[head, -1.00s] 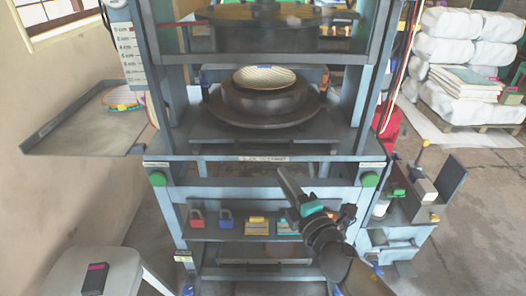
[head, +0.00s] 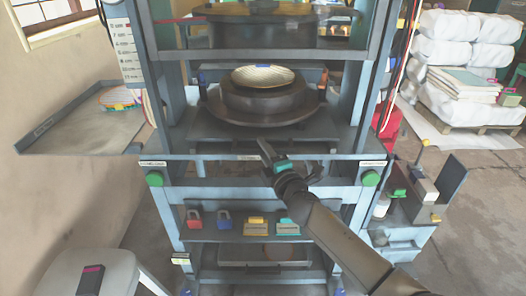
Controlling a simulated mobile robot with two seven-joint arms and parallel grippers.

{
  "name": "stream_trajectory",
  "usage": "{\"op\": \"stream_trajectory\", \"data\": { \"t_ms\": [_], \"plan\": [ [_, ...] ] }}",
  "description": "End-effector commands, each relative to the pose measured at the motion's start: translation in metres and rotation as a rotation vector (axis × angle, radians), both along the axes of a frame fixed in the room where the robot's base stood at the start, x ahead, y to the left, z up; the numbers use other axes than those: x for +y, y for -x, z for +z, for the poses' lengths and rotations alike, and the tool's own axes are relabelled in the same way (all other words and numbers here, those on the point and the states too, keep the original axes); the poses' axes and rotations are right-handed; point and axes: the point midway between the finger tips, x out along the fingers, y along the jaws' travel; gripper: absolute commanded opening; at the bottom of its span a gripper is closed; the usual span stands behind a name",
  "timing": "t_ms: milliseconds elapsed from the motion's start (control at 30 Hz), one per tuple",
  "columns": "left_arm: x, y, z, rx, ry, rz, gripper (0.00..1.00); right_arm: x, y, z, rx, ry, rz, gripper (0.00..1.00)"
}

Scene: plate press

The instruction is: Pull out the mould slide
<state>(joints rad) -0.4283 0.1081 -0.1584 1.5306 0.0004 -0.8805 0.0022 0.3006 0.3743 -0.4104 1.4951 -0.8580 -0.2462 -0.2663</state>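The mould slide (head: 215,132) is a grey plate inside the blue press frame. On it sits a dark round mould (head: 262,104) with a pale leaf-like plate (head: 262,77) in its top. My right gripper (head: 266,150) is in front of the press, near the middle of the slide's front edge, beside a small white label. Its fingers overlap the edge in the picture; I cannot tell whether they touch it, or whether they are open or shut. My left gripper is not in view.
Green buttons (head: 155,179) sit at both front corners of the press. A side tray (head: 75,138) juts out at the left. Padlocks and small blocks lie on the shelf below (head: 240,234). A stool (head: 92,272) stands at the lower left. The upper mould (head: 270,28) is above.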

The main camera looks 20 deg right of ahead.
Motion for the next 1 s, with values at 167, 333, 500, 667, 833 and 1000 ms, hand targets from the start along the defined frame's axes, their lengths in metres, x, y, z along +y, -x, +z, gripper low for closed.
{"op": "stream_trajectory", "data": {
  "t_ms": [167, 333, 500, 667, 833, 1000],
  "plan": [
    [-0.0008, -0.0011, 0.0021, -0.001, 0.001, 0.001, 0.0, 0.0008, -0.004, 0.0, 0.0, -0.001, 0.0, 0.3],
    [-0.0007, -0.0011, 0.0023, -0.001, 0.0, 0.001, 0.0, 0.0008, -0.0039, 0.0001, 0.0, -0.001, 0.001, 0.3],
    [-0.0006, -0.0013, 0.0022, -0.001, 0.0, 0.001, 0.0, 0.0008, -0.0037, 0.0, 0.0, -0.001, 0.0, 0.14],
    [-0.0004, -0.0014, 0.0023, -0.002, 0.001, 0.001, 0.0, 0.0008, -0.0036, 0.0, 0.0, -0.001, 0.0, 0.0],
    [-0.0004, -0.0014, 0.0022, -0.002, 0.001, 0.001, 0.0, 0.0007, -0.0036, -0.0001, 0.0, -0.001, 0.0, 0.0],
    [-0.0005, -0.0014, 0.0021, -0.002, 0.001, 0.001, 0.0, 0.0007, -0.0035, -0.0001, 0.001, -0.001, 0.0, 0.0]
  ]
}}
